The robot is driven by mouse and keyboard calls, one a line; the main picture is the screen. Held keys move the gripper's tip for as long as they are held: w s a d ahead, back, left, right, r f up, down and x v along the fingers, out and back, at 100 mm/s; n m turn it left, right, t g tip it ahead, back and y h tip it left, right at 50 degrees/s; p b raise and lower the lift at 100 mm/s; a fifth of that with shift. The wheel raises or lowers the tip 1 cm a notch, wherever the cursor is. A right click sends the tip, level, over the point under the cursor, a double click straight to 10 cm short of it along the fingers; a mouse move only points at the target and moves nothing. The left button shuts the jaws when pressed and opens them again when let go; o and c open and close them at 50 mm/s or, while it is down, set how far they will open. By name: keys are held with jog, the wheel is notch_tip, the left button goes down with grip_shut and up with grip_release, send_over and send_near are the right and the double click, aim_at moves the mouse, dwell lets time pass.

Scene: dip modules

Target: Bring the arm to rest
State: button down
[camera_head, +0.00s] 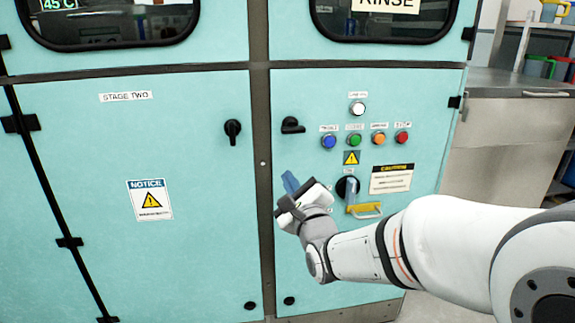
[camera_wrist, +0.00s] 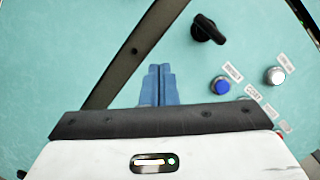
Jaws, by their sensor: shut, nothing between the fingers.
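My arm reaches in from the lower right in the head view. My gripper (camera_head: 289,182) is in front of the teal machine front (camera_head: 215,200), left of the black rotary switch and below the row of buttons. In the wrist view the two blue fingers of my gripper (camera_wrist: 159,70) lie side by side, shut, with nothing between them. They point at the teal panel near the dark seam between the doors. I cannot tell the exact gap to the panel.
The panel carries a blue button (camera_head: 329,141), a green button (camera_head: 355,140), an orange button (camera_head: 378,139), a red button (camera_head: 402,137) and a white lamp (camera_head: 357,108). Black handles (camera_head: 292,125) stick out. A yellow padlock-like part (camera_head: 362,209) hangs beside my wrist. A counter (camera_head: 515,85) stands right.

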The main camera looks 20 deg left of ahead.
jog(key=s+d+r+n+g+h+p, duration=0.15)
jog(key=d+r+n+h+p, duration=0.35)
jog(key=d+p, duration=0.55)
jog(key=s+d+r+n+g+h+p, duration=0.1)
jog(key=d+r+n+g+h+p, duration=0.3)
jog(key=d+p, duration=0.7)
jog(key=s+d+r+n+g+h+p, duration=0.2)
jog(key=s+d+r+n+g+p, duration=0.1)
jog(key=s+d, duration=0.5)
jog(key=s+d+r+n+g+h+p, duration=0.2)
jog(key=s+d+r+n+p, duration=0.4)
jog(key=s+d, duration=0.3)
jog(key=shift+s+d+n+g+p, duration=0.15)
jog(key=shift+d+n+g+p, duration=0.15)
jog(key=shift+g+p, duration=0.45)
jog(key=c, duration=2.1)
grip_release()
jog(key=shift+a, duration=0.1)
jog(key=shift+c, duration=0.2)
